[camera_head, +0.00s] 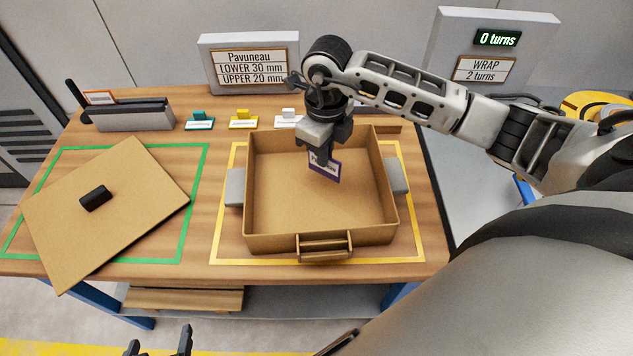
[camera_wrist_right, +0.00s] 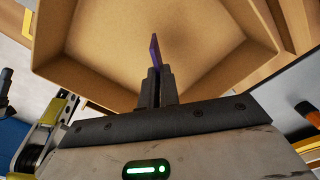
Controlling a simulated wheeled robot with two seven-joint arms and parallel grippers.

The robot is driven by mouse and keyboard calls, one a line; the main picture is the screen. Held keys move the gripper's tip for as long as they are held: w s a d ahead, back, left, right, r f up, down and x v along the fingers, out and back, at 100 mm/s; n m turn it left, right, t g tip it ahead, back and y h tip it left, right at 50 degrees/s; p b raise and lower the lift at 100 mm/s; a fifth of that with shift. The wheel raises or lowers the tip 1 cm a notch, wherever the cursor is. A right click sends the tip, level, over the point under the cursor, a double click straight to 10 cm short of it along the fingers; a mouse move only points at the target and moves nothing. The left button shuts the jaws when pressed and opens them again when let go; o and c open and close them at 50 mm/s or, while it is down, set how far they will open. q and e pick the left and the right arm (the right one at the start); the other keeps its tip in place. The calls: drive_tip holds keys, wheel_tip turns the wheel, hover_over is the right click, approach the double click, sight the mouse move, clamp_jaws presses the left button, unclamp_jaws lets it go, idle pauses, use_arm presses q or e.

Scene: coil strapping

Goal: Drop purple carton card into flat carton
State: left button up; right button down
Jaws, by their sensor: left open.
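The flat carton (camera_head: 270,215) is an open, shallow brown box inside the yellow outline on the table, and its inside also shows in the right wrist view (camera_wrist_right: 90,35). My right gripper (camera_head: 323,150) is over the back part of the carton, shut on the purple carton card (camera_head: 324,168). The card hangs upright with its white label facing the head camera; in the right wrist view it shows edge-on (camera_wrist_right: 155,50) between the fingers. I cannot tell its exact height above the carton floor. My left gripper (camera_head: 160,345) is open and empty at the bottom edge, in front of the table.
A brown lid board (camera_head: 130,210) with a black handle lies askew on the green outline. Teal (camera_head: 200,121), yellow (camera_head: 243,120) and white (camera_head: 288,119) cards stand behind the carton. Grey blocks (camera_head: 235,187) flank the carton. Signs (camera_head: 249,64) stand at the back.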

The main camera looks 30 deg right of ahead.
drive_tip(key=c, duration=1.6)
unclamp_jaws()
drive_tip(key=shift+o, duration=0.2)
wheel_tip(320, 180, up, 16)
drive_tip(key=shift+f, duration=0.1)
